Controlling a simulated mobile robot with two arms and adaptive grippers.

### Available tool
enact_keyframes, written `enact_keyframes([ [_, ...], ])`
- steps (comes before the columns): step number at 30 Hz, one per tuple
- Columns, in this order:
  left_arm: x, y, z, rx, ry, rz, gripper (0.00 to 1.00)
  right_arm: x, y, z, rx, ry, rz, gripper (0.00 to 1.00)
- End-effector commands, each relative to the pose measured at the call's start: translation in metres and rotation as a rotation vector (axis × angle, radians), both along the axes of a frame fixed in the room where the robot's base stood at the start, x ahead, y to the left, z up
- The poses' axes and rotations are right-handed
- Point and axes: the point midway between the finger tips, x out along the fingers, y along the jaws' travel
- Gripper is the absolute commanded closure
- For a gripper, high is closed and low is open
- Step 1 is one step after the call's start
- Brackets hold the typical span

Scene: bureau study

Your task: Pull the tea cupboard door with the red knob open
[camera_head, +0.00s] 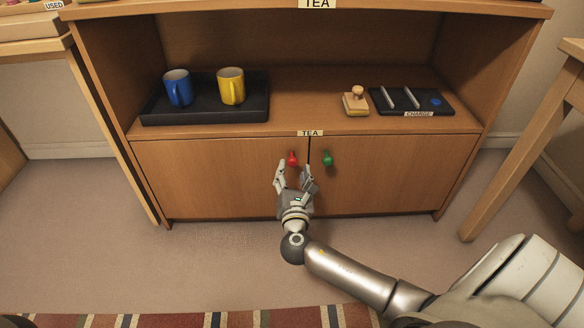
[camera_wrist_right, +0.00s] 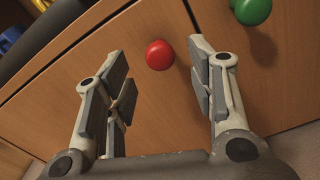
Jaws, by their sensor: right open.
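The tea cupboard (camera_head: 395,152) is wooden, with two doors below an open shelf, and both doors look shut. The red knob (camera_head: 293,160) is on the left door (camera_head: 215,170), near the gap between the doors. The green knob (camera_head: 327,159) is on the right door. My right gripper (camera_head: 294,172) is open just in front of the red knob. In the right wrist view the red knob (camera_wrist_right: 160,55) shows beyond and between the open fingers, nearer the right finger; I cannot tell if it is touched. The green knob (camera_wrist_right: 252,10) is outside the fingers. My left gripper is out of view.
On the shelf are a black tray (camera_head: 205,117) with a blue mug (camera_head: 178,88) and a yellow mug (camera_head: 231,86), a wooden stamp (camera_head: 356,102) and a black charging tray (camera_head: 440,102). Desks stand either side. The floor (camera_head: 110,235) before the left door is clear.

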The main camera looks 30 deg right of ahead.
Motion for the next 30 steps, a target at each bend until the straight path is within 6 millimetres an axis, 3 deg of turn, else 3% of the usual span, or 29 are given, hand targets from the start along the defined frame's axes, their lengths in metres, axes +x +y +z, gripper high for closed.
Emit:
enact_keyframes([
  [3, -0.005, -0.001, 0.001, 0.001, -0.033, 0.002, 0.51, 0.019, -0.012, -0.003, 0.000, -0.003, -0.002, 0.50],
  [9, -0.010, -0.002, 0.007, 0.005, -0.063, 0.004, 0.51, 0.038, -0.024, -0.002, 0.000, -0.001, -0.001, 0.50],
  [20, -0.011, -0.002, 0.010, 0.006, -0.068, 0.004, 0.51, 0.042, -0.027, -0.001, 0.001, 0.001, -0.001, 0.50],
  [30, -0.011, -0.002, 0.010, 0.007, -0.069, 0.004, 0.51, 0.042, -0.026, -0.001, 0.002, 0.001, -0.001, 0.91],
])
